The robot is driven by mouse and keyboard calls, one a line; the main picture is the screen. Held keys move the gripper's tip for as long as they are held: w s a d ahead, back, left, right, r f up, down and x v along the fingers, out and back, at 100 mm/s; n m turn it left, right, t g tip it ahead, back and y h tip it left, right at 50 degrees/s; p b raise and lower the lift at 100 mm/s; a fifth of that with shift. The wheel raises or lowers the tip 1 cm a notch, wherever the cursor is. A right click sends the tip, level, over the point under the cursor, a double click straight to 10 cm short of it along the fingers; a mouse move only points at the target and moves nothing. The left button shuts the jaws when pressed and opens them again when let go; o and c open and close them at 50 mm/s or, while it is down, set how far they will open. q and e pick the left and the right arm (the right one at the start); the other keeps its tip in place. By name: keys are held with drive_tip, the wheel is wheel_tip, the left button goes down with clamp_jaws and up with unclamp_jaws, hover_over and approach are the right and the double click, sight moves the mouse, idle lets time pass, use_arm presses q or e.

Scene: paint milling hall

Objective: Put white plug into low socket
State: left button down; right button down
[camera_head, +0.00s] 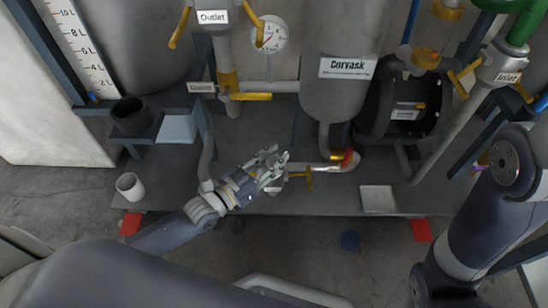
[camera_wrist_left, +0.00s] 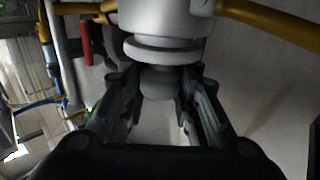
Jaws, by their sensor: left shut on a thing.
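My left gripper (camera_head: 272,168) is low at the front of the rig, beside a pipe with a yellow-handled valve. In the left wrist view, the fingers (camera_wrist_left: 160,105) are closed around a short grey-white cylinder, which looks like the white plug (camera_wrist_left: 160,82). Directly beyond it is a wide pale round fitting with a flange (camera_wrist_left: 165,48), which looks like the low socket. The plug lines up with this fitting and appears to meet it. How deep it sits inside is hidden. In the head view the fingers cover the plug. My right gripper is out of frame.
A yellow valve handle (camera_head: 308,178) is just right of my left gripper. A white cup (camera_head: 130,187) and a dark cup (camera_head: 130,117) stand at left. A square pale plate (camera_head: 378,199) lies at right. The Corvask tank (camera_head: 342,75) hangs behind.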

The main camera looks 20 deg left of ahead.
use_arm(q)
drive_tip(key=c, duration=1.1)
unclamp_jaws()
drive_tip(key=shift+s, duration=0.1)
drive_tip(key=shift+s+a, duration=0.2)
drive_tip(key=shift+s, duration=0.1)
drive_tip(key=v, duration=1.1)
drive_tip(key=shift+r, duration=0.1)
